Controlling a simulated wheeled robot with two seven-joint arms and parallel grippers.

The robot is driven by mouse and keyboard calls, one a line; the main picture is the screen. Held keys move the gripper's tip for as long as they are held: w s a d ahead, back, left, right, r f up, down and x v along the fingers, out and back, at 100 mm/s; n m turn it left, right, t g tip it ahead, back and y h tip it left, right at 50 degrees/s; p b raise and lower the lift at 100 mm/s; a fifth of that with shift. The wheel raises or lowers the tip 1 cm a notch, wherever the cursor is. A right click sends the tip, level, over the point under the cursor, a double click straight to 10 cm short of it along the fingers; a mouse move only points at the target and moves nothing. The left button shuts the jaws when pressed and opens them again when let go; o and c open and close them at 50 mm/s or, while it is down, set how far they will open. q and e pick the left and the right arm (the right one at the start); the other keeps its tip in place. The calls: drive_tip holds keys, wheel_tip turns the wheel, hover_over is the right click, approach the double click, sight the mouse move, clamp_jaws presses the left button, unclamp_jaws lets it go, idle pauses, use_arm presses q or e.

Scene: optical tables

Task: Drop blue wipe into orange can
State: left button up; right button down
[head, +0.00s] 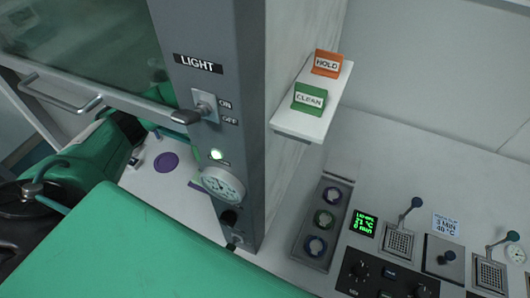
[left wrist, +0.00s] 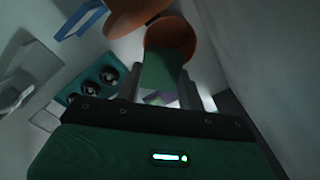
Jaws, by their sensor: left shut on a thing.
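In the left wrist view, my left gripper (left wrist: 161,92) is shut on a thin flat sheet (left wrist: 165,69), which I take to be the wipe. It looks dark green in this dim light and sticks out beyond the fingers. The orange can (left wrist: 181,35) is just past the fingertips, its round mouth facing the camera. The sheet's far end overlaps the mouth in the picture; I cannot tell how deep it reaches. An orange round part (left wrist: 135,10), perhaps a lid, is beside the can. Neither the can nor either gripper shows in the head view.
A grey post (head: 217,120) with a light switch stands mid-view beside a glass sash with a handle (head: 62,95). A shelf (head: 310,125) holds orange HOLD and green CLEAN signs. Panels with knobs and levers (head: 400,240) fill the lower right. A purple disc (head: 165,162) lies behind the post.

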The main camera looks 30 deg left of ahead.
use_arm(q)
wheel_tip(320, 180, down, 4)
drive_tip(key=shift+f+b, duration=0.1)
drive_tip(key=shift+b, duration=0.6)
drive_tip(key=o, duration=1)
wheel_tip(320, 180, up, 11)
drive_tip(key=shift+b, duration=1.25)
drive_tip(key=shift+r, duration=0.6)
